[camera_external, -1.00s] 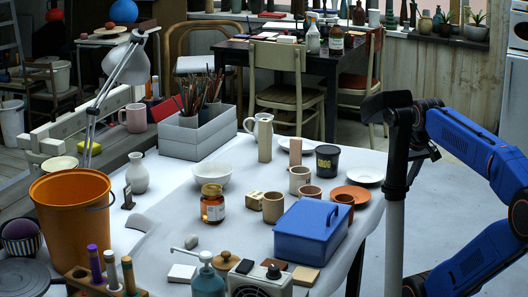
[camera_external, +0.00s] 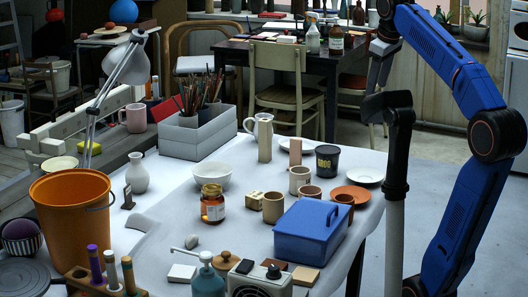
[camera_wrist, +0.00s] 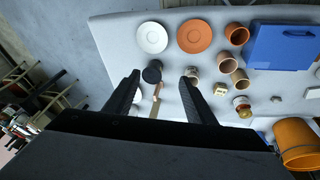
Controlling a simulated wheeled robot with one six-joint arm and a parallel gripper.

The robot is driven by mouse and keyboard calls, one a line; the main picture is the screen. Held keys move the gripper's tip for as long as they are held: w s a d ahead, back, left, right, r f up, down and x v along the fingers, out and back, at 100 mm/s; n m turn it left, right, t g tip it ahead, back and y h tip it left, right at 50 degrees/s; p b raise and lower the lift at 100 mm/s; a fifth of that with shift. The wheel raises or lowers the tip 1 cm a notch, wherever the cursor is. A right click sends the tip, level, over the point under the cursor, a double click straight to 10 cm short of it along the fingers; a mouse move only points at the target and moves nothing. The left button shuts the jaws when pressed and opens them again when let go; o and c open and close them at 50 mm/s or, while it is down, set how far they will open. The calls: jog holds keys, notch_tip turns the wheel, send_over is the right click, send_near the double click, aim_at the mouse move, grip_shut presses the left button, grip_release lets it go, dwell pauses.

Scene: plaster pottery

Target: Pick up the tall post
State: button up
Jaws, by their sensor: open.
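The tall post (camera_external: 295,152) is a slim, upright, tan block on the white table, left of a black tub (camera_external: 327,159). In the wrist view the post (camera_wrist: 156,101) shows from above, between my two dark fingers and close to the black tub (camera_wrist: 152,74). My gripper (camera_external: 378,78) is high above and to the right of the post in the external view, apart from it. In the wrist view my gripper (camera_wrist: 160,77) is open, with nothing held between its fingers.
Several tan cups (camera_external: 299,179), a terracotta saucer (camera_external: 351,191), a white plate (camera_external: 363,174) and a pitcher (camera_external: 264,138) stand around the post. A blue box (camera_external: 312,232) and an orange bucket (camera_external: 72,225) are nearer the camera.

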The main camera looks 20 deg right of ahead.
jog(key=w+a+r+n, duration=0.2)
jog(key=w+a+n, duration=0.25)
jog(key=w, duration=0.55)
jog(key=n+g, duration=0.4)
jog(key=n, duration=1.2)
send_over(265, 141)
jog(key=w, duration=0.1)
notch_tip(265, 141, down, 10)
jog(key=shift+m, duration=0.25)
jog(key=f, duration=1.6)
jog(key=shift+w+d+f, duration=0.1)
jog(key=shift+w+d, duration=0.1)
jog(key=shift+w, duration=0.05)
jog(key=shift+w+d+f, duration=0.1)
jog(key=shift+f, duration=1.2)
jog(key=shift+w+d+f, duration=0.1)
jog(key=shift+f, duration=1.2)
grip_shut()
